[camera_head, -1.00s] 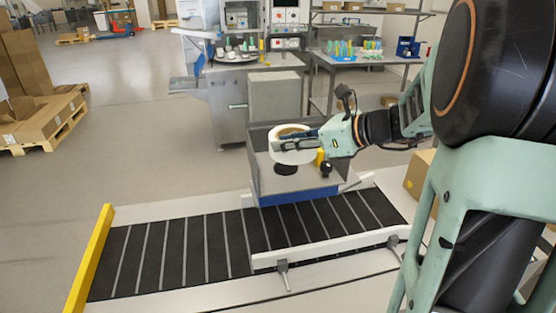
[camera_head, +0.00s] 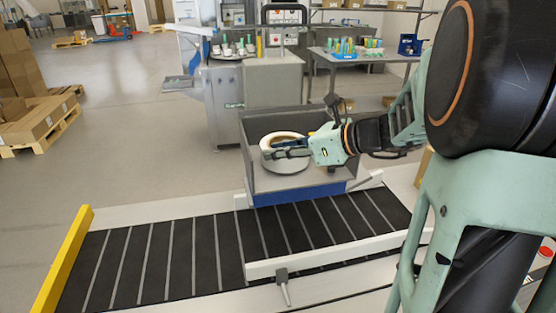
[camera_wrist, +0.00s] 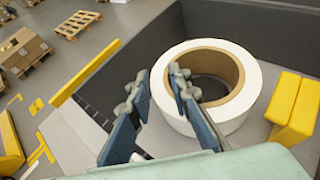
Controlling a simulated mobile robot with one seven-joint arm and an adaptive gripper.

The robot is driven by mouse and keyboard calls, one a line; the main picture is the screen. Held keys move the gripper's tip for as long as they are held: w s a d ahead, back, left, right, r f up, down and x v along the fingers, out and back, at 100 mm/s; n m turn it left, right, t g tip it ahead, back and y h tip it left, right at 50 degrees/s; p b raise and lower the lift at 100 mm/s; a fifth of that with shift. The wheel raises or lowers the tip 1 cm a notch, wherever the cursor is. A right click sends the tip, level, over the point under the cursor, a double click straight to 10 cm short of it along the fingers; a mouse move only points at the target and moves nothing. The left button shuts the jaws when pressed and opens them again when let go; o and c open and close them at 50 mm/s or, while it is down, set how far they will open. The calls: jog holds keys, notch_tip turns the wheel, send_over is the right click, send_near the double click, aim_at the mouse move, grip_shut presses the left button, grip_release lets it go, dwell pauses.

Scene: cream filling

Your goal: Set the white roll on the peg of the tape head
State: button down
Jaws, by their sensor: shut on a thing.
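The white roll (camera_head: 268,143), a thick ring with a tan core, is inside the grey open-topped tape head (camera_head: 247,165) with its blue lower edge. In the wrist view my gripper (camera_wrist: 160,72) straddles the left wall of the white roll (camera_wrist: 251,75), one finger outside and one in the hole, closed on that wall. In the head view my gripper (camera_head: 268,149) reaches in from the right. The roll lies nearly flat. The peg is hidden, so I cannot tell whether the roll is around it or above it.
Yellow blocks (camera_wrist: 293,108) stand close to the roll's right side in the wrist view. Grey walls of the tape head enclose the roll. A conveyor (camera_head: 190,260) with a yellow end bar (camera_head: 62,262) runs in front. A grey machine (camera_head: 225,105) stands behind.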

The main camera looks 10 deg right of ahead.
jog(key=shift+f, duration=0.25)
jog(key=shift+f, duration=0.1)
jog(key=c, duration=1.8)
grip_release()
jog(key=shift+f, duration=0.1)
jog(key=shift+r, duration=0.3)
jog(key=v, duration=1.2)
jog(key=shift+p, duration=0.4)
jog(key=shift+f, duration=0.15)
